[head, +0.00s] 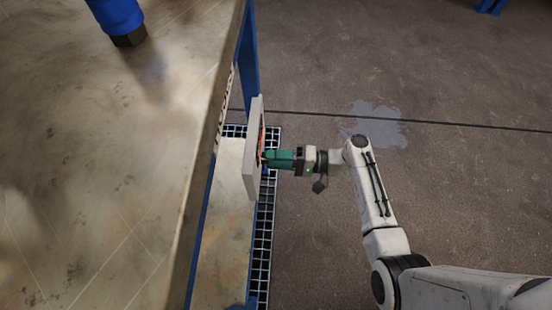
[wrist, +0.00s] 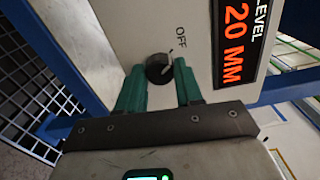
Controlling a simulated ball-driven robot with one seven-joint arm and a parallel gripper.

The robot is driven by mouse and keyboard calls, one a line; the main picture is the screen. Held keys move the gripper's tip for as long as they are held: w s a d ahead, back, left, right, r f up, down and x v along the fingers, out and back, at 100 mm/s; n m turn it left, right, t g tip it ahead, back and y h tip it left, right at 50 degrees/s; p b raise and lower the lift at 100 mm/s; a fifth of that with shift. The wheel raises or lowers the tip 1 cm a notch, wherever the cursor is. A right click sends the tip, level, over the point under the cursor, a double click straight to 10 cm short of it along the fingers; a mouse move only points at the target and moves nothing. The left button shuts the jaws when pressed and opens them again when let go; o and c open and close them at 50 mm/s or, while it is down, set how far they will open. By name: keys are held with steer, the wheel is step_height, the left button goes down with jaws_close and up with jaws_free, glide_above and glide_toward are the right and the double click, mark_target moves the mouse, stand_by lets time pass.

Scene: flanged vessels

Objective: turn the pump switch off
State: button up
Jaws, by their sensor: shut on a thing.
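The pump switch (wrist: 157,69) is a small dark round knob on a pale panel (wrist: 135,25). The word OFF (wrist: 181,37) is printed above and right of it in the wrist view, with a short light mark at the knob's upper right edge. My gripper (wrist: 159,67) has its green fingers on both sides of the knob, shut on it. In the head view my gripper (head: 268,159) meets the face of the upright grey panel (head: 252,150) from the right; the knob is hidden there.
An orange display reading LEVEL 20 MM (wrist: 236,40) sits right of the knob. A large stained tabletop (head: 100,190) with a blue flanged piece (head: 118,18) fills the left. Metal grating (head: 263,240) runs below the panel. The floor at right is open, with a puddle (head: 376,122).

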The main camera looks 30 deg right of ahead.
steer(key=shift+n, duration=0.6)
steer(key=o, duration=1)
steer(key=shift+o, duration=0.2)
steer(key=p+v, duration=0.2)
steer(key=v, duration=0.9)
steer(key=shift+a+f, duration=0.1)
steer(key=shift+a, duration=0.05)
